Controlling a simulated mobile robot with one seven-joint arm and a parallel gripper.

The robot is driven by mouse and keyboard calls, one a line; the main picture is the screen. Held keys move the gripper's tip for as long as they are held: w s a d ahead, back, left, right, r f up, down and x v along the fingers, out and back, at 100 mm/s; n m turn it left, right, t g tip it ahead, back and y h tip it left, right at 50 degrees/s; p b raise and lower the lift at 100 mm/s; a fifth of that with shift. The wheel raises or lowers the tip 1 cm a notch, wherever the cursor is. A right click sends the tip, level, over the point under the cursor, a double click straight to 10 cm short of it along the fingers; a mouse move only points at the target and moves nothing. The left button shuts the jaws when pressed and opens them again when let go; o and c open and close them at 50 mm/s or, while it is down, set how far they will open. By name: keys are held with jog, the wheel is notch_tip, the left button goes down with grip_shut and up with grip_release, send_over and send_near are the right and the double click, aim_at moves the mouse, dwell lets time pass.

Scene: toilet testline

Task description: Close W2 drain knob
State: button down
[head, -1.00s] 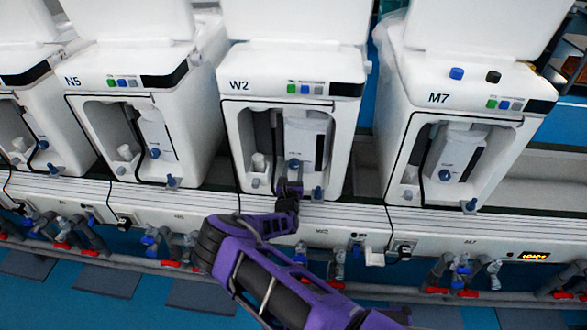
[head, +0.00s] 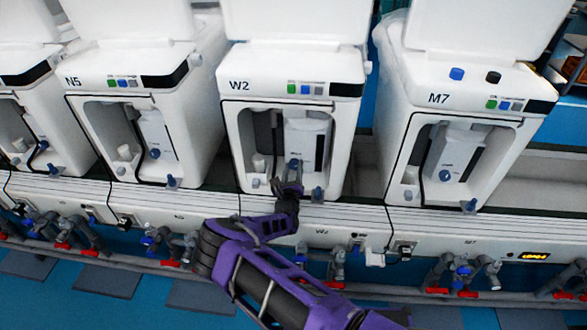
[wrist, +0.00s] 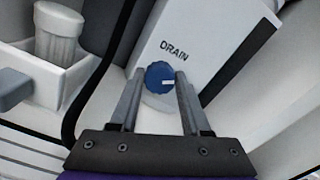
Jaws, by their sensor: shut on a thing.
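The W2 unit (head: 245,120) is the white machine in the middle of the head view, with an open front bay. Its blue drain knob (wrist: 160,77) sits below the word DRAIN on a white panel in the wrist view, with a small white mark pointing right. The knob also shows in the head view (head: 294,163). My gripper (wrist: 160,85) has its two fingers around the knob, one on each side, shut on it. In the head view my gripper (head: 289,183) reaches into the lower front of the W2 bay.
Similar units N5 (head: 90,100) and M7 (head: 420,115) stand to the left and right. In the wrist view a white cup-like part (wrist: 57,30) and a black cable (wrist: 80,85) lie left of my fingers. Pipes with red and blue valves (head: 460,275) run below.

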jog(key=n, duration=0.5)
jog(key=shift+f+n, duration=0.1)
jog(key=shift+n, duration=0.2)
jog(key=n+b, duration=0.1)
jog(key=n, duration=0.4)
jog(key=shift+n, duration=0.3)
jog(key=shift+c, duration=1.8)
grip_release()
jog(key=s+p, duration=0.2)
jog(key=s, duration=1.5)
jog(key=shift+s+a, duration=0.2)
jog(key=shift+a, duration=0.15)
